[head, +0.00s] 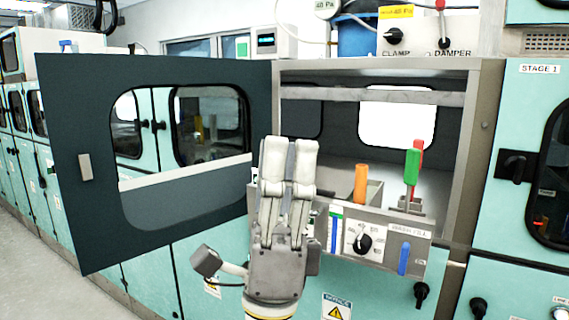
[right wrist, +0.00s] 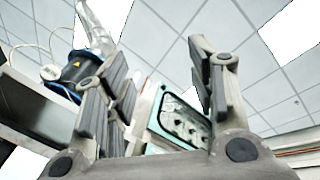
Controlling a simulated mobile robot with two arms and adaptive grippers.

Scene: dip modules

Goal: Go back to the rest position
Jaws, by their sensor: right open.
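My right gripper (head: 290,148) stands upright in the middle of the head view, in front of the open cabinet, with its fingers pointing up. It is open and holds nothing. In the right wrist view (right wrist: 158,65) its two fingers are well apart with only background between them. It covers part of the cabinet's lower left edge and the left end of the control panel in the head view. My left gripper is in neither view.
The cabinet's dark door (head: 75,140) hangs open at left. A control panel (head: 420,262) with a black knob (head: 358,243) and blue handles juts out right of the gripper. Behind it stand an orange cylinder (head: 361,184) and a green block (head: 412,166). Floor (head: 45,270) shows at left.

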